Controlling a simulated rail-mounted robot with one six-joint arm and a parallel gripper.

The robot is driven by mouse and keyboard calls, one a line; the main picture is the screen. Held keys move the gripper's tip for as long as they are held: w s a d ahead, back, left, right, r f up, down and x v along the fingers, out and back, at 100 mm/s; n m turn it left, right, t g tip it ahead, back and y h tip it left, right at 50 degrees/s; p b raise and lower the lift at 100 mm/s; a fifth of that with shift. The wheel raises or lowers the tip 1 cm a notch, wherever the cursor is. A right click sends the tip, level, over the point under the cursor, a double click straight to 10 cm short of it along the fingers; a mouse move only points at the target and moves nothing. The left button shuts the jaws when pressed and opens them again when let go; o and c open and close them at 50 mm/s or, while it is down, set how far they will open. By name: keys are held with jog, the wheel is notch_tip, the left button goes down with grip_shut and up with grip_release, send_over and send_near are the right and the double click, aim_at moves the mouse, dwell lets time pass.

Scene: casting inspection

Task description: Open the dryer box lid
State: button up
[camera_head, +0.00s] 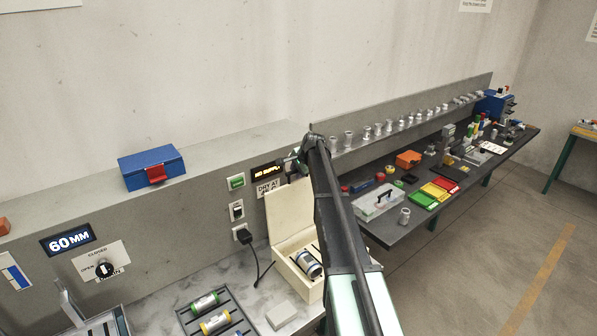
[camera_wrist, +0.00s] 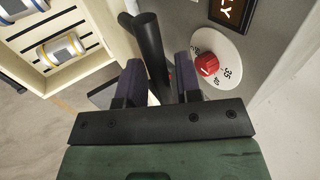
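The dryer box is a cream box (camera_head: 280,258) in the head view, below the wall panel. Its lid (camera_head: 290,212) stands raised, near upright, at the back. A white canister (camera_head: 308,263) lies inside; the wrist view shows banded canisters (camera_wrist: 60,48) in the box. My gripper (camera_wrist: 158,78) has its two dark fingers on either side of a black bar (camera_wrist: 152,50), which looks like a handle. A gap shows between the bar and the right finger, so the fingers look open around it. In the head view my arm hides most of the gripper and part of the lid.
A red knob (camera_wrist: 207,64) on a white dial is close right of my fingers, on the grey panel. A lit display (camera_head: 267,172) is above the box. A dark workbench with parts extends right.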

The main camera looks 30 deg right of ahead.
jog(key=shift+o, duration=0.6)
jog(key=shift+r, duration=0.1)
jog(key=shift+s+r+p, duration=0.15)
jog(key=shift+r+p, duration=0.15)
jog(key=shift+p, duration=0.15)
jog(key=s+d+r+p, duration=0.1)
jog(key=s, duration=0.6)
jog(key=s+d+r+p, duration=0.1)
jog(key=s+r+p, duration=0.1)
jog(key=s, duration=0.5)
jog(key=shift+d+r, duration=0.25)
jog(key=shift+d, duration=0.05)
